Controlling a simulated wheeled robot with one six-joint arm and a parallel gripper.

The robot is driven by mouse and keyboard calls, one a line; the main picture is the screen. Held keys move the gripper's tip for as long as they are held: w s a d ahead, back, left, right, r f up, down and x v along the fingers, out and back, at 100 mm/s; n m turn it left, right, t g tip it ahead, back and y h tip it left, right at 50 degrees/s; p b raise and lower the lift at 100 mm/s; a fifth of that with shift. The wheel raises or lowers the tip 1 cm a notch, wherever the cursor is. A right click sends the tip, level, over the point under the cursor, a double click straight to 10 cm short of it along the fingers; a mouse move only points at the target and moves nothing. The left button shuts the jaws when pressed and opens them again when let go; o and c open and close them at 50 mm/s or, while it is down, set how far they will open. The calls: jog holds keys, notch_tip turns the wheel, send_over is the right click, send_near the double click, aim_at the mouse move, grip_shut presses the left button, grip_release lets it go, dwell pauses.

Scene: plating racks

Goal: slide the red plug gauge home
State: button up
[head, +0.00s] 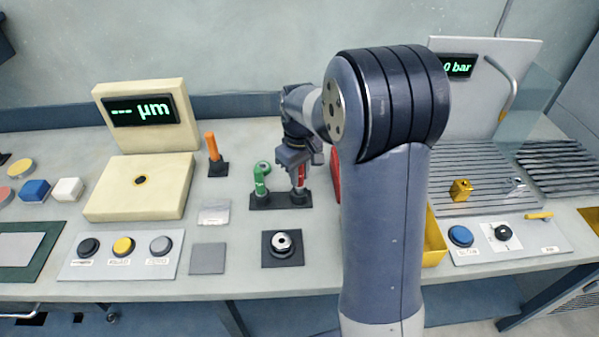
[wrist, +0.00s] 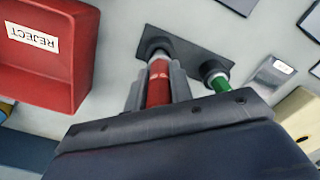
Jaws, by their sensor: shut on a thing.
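My gripper (head: 300,164) points down over the dark two-socket holder (head: 268,202). It is shut on the red plug gauge (head: 301,176), which also shows between the fingers in the wrist view (wrist: 158,85). The red gauge's lower end is at or in the holder's right-hand socket; how deep it sits, I cannot tell. The green plug gauge (head: 261,180) stands upright in the left socket and shows beside the fingers in the wrist view (wrist: 219,84). A cream block (head: 140,195) with a dark round hole lies to the left, under a display reading "--- µm".
An orange pin (head: 213,150) stands in a small base left of the holder. A metal ring part (head: 282,245) sits on a dark square pad in front. A red REJECT bin (wrist: 45,55) is close by the gripper. My arm hides part of the bench.

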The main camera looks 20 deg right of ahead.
jog(key=shift+f+b, duration=0.7)
jog(key=shift+f, duration=0.45)
dwell(0.4)
jog(key=o, duration=1)
notch_tip(320, 180, up, 11)
jog(key=shift+f, duration=0.1)
jog(key=shift+f, duration=0.1)
notch_tip(320, 180, down, 10)
jog(key=shift+f, duration=0.1)
dwell(0.5)
dwell(0.4)
